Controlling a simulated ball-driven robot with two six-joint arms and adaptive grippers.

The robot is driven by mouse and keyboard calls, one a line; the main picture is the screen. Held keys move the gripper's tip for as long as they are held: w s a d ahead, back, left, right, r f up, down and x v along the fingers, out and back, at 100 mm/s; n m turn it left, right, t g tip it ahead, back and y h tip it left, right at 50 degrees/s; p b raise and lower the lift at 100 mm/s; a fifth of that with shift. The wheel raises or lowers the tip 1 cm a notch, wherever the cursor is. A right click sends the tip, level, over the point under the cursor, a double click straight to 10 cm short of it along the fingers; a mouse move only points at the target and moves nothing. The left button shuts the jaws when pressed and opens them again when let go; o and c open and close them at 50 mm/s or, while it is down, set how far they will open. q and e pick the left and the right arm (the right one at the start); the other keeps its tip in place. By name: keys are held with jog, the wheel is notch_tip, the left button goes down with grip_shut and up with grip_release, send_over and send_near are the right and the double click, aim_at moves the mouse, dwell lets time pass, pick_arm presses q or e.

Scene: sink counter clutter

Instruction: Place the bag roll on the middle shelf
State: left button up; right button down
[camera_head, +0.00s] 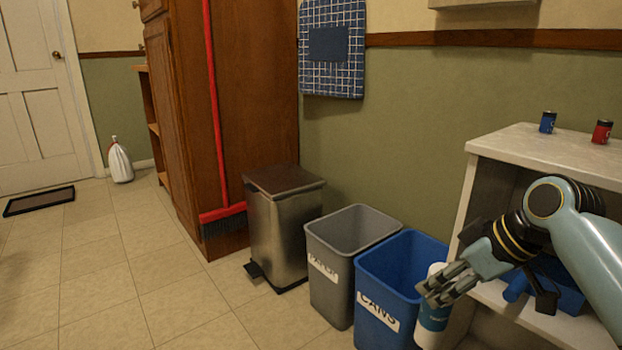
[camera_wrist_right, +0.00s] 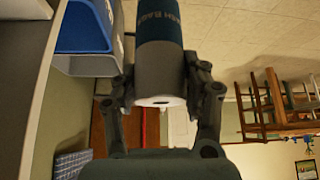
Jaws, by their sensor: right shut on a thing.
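The bag roll (camera_head: 433,318) is a white cylinder with a blue printed band. My right gripper (camera_head: 440,291) is shut on it and holds it upright, in front of the blue bin and left of the shelf unit. In the right wrist view the bag roll (camera_wrist_right: 160,55) sits between both fingers, its pale round end towards the camera. The middle shelf (camera_head: 492,296) is a pale board inside the white unit, below its top. My right arm hides much of it. My left gripper is not in view.
Blue items (camera_head: 568,294) lie on the middle shelf. A blue can (camera_head: 547,122) and a red can (camera_head: 601,132) stand on the unit's top (camera_head: 520,146). A blue bin (camera_head: 385,270), a grey bin (camera_head: 330,240) and a steel bin (camera_head: 285,225) stand to the left.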

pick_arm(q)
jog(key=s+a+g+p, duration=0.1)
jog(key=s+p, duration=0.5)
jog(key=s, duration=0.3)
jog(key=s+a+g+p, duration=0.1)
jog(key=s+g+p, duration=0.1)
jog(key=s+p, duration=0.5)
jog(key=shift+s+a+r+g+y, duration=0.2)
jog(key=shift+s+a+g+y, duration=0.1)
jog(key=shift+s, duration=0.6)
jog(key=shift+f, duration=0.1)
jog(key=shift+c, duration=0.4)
pick_arm(e)
jog(key=s+r, duration=0.3)
jog(key=r, duration=0.8)
jog(key=s+r+n, duration=0.1)
jog(key=s+r, duration=0.3)
jog(key=r, duration=0.8)
jog(key=s+r, duration=0.3)
jog(key=r, duration=0.9)
jog(key=shift+s+a+n+g+y, duration=0.25)
jog(key=shift+a+n+g+y, duration=0.15)
jog(key=shift+a, duration=0.05)
